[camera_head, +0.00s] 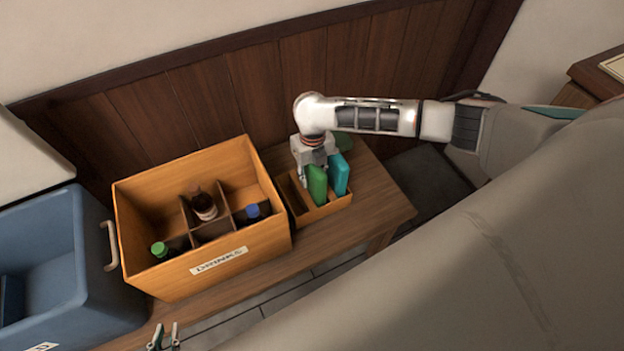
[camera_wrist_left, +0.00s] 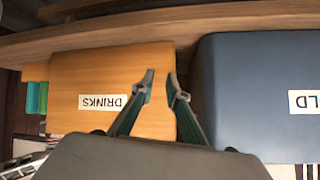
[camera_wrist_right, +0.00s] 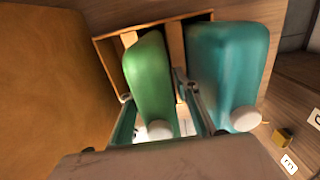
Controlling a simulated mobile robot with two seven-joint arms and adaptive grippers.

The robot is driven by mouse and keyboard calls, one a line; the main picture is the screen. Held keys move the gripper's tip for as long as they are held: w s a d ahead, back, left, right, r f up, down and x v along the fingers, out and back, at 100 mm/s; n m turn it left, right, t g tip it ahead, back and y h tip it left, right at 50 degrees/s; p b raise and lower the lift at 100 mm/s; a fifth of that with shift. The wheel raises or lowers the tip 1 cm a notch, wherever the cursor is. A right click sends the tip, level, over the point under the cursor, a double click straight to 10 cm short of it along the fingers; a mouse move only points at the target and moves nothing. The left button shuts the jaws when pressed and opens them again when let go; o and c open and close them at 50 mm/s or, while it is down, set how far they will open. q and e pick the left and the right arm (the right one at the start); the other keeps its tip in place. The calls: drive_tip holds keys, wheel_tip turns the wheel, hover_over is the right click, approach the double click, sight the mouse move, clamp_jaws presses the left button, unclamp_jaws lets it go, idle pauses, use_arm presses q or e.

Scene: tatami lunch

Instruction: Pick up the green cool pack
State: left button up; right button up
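The green cool pack (camera_head: 317,185) stands upright in a small wooden holder (camera_head: 322,212), beside a teal pack (camera_head: 339,174). In the right wrist view the green pack (camera_wrist_right: 149,75) has a white cap toward my gripper. My right gripper (camera_head: 316,168) reaches down over the holder. In its wrist view the fingers (camera_wrist_right: 153,88) are apart, one on each side of the green pack; a small gap shows at the right finger, and contact on the left is unclear. My left gripper (camera_head: 163,337) is open and empty, before the drinks crate, also seen in its wrist view (camera_wrist_left: 161,82).
The wooden drinks crate (camera_head: 222,267) with several bottles stands left of the holder on a wooden bench (camera_head: 382,205). A blue bin (camera_head: 95,285) is further left. The wall is close behind.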

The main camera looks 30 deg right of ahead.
clamp_jaws()
